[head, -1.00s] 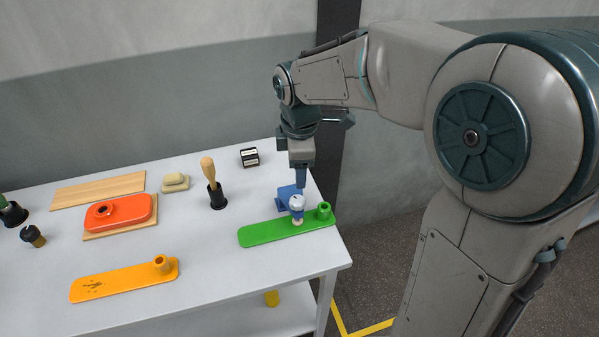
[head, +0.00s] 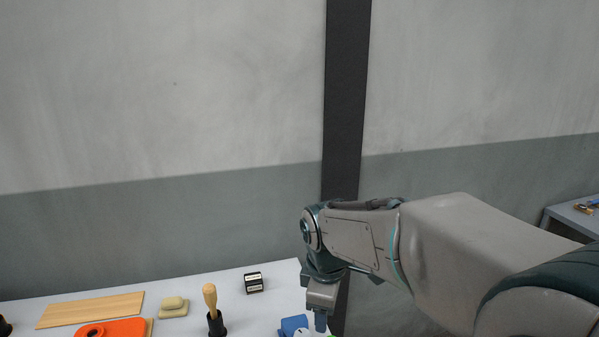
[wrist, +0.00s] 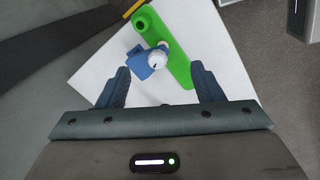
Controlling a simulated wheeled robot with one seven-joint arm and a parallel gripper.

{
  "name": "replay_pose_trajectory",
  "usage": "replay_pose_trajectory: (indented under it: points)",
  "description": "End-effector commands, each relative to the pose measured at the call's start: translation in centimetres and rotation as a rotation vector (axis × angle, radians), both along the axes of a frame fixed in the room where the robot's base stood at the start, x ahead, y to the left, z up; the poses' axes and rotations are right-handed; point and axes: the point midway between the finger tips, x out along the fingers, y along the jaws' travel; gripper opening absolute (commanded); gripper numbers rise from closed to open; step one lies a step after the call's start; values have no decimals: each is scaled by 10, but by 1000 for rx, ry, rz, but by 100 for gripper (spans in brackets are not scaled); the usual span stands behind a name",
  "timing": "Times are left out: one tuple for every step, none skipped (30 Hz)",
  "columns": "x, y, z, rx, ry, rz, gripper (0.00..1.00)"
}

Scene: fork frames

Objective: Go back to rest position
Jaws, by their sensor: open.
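My gripper (wrist: 162,88) points down over the right end of the white table (head: 240,300). In the wrist view its two blue-grey fingers are spread apart with nothing between them. The white piece appears to stand on or against the green plate.
A wooden-handled tool in a black holder (head: 216,322), a black-and-white box (head: 253,282), a beige block (head: 174,306), a wooden board (head: 90,310) and an orange piece (head: 112,329) are on the table. A dark post (head: 345,100) stands behind. Another surface (head: 575,218) is at the right.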

Motion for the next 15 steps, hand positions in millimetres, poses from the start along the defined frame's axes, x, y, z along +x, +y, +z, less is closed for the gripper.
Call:
replay_pose_trajectory:
  points:
    - [-15, -14, 6, 10, -24, -119, 61]
    - [-23, -22, 8, 19, -36, -196, 61]
    - [-34, -32, 11, 36, -51, -299, 61]
    - [-42, -39, 12, 49, -62, -375, 61]
    - [-51, -46, 13, 65, -71, -452, 61]
    - [-62, -54, 14, 88, -85, -555, 61]
    - [-71, -60, 14, 106, -94, -628, 61]
    - [-79, -66, 14, 125, -103, -700, 61]
    - [-89, -73, 14, 152, -114, -793, 61]
    - [-96, -77, 13, 173, -120, -856, 61]
    - [-103, -81, 12, 193, -125, -918, 61]
    - [-111, -86, 11, 218, -129, -989, 61]
    - [-117, -88, 10, 236, -132, -1038, 61]
    - [-122, -91, 9, 252, -134, -1081, 61]
    - [-127, -93, 8, 270, -136, -1129, 61]
